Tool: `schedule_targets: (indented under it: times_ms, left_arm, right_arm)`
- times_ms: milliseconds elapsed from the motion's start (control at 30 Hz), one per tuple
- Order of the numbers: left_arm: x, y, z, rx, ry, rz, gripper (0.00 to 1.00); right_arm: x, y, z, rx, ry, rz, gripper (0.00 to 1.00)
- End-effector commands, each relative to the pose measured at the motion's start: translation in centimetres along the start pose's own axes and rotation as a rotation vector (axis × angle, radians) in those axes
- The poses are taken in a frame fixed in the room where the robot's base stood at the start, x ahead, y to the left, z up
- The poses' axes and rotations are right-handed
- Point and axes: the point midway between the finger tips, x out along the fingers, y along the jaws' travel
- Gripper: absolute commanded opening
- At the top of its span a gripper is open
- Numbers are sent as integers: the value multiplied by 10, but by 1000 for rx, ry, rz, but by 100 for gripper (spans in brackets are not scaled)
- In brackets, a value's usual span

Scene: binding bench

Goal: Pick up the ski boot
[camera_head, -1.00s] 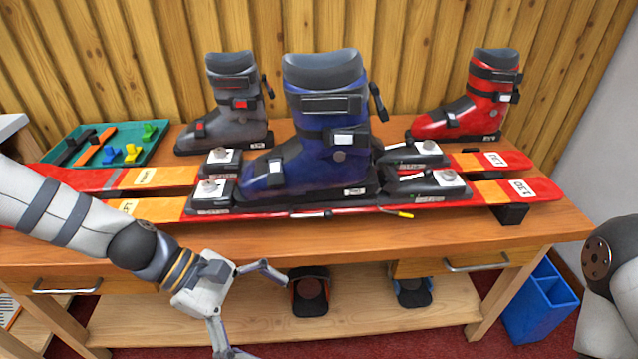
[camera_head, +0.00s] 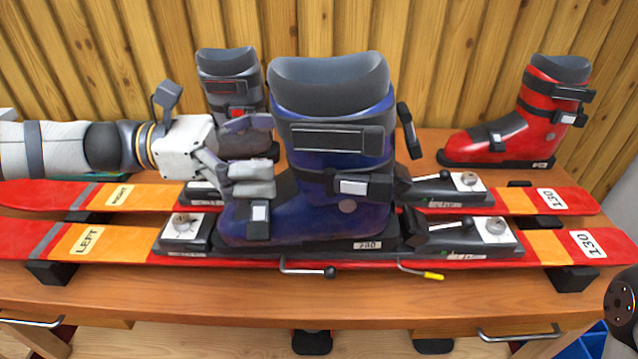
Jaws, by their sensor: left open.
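A blue ski boot (camera_head: 330,110) with a dark grey cuff stands upright on the front ski (camera_head: 105,242), marked LEFT, between its bindings. A grey boot (camera_head: 229,75) stands behind it to the left, partly hidden by my gripper. A red boot (camera_head: 515,125) stands at the back right. My left gripper (camera_head: 268,155) is open at the left side of the blue boot, fingers pointing right, just above its instep. The fingertips overlap the boot's edge; I cannot tell whether they touch it. My right gripper is out of view.
A second ski (camera_head: 120,195), marked RIGHT, lies behind the front one on the wooden bench (camera_head: 200,295). A plank wall (camera_head: 430,60) closes off the back.

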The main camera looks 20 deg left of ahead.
Motion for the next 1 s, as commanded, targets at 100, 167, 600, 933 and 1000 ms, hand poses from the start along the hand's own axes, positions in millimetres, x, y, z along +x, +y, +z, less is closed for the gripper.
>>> schedule_targets:
  times_ms: [100,167,600,933,1000]
  left_arm:
    - [21,-4,-8,-7,2,-6,100]
    - [32,-6,-12,-8,3,-5,100]
    - [53,-6,-6,2,1,0,84]
    - [53,-6,-4,4,-3,-2,20]
    - [53,-6,-4,4,-3,-2,20]
  right_arm:
    - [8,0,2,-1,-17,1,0]
    - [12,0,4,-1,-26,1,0]
    - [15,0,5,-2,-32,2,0]
    - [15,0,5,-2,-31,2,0]
    - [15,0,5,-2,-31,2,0]
